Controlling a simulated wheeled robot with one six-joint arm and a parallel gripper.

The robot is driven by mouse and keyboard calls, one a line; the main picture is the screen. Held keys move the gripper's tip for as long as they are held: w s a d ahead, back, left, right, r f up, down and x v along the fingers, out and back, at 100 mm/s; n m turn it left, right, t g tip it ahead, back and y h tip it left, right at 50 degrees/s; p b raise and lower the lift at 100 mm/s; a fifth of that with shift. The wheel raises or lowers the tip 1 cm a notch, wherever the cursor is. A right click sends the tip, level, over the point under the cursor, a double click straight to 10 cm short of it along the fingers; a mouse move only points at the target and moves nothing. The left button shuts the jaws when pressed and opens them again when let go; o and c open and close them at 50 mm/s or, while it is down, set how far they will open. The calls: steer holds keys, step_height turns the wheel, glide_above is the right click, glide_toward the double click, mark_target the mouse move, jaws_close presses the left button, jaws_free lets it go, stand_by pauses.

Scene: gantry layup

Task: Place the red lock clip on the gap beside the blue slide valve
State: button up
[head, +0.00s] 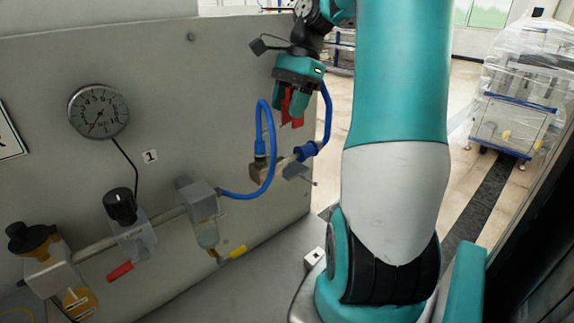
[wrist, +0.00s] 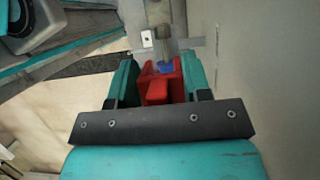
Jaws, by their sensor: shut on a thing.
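The red lock clip (head: 297,108) is held between the teal fingers of my gripper (head: 291,106), its lower part sticking out below them. In the wrist view the clip (wrist: 157,90) sits between both fingers of my gripper (wrist: 160,72). The blue slide valve (head: 307,150) is on the pipe below and slightly right of the clip, which is apart from it in the head view. A pale stretch of pipe, the gap (head: 284,163), shows left of the valve. In the wrist view a blue part, likely the valve (wrist: 165,67), shows just beyond the clip, mostly hidden.
A blue hose (head: 270,130) loops up left of my gripper; another runs down on its right. A brass fitting (head: 262,171) stands left of the gap. The grey panel (head: 190,90) rises close behind, carrying a gauge (head: 98,111). A filter bowl (head: 205,225) is further left.

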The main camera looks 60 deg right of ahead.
mark_target(290, 157)
step_height(290, 157, down, 11)
steer(key=shift+f+b, duration=0.1)
steer(key=shift+b, duration=0.25)
steer(key=shift+s+f, duration=0.1)
steer(key=o, duration=0.9)
steer(key=p+v, duration=0.2)
steer(key=v, duration=1)
steer(key=shift+d, duration=0.15)
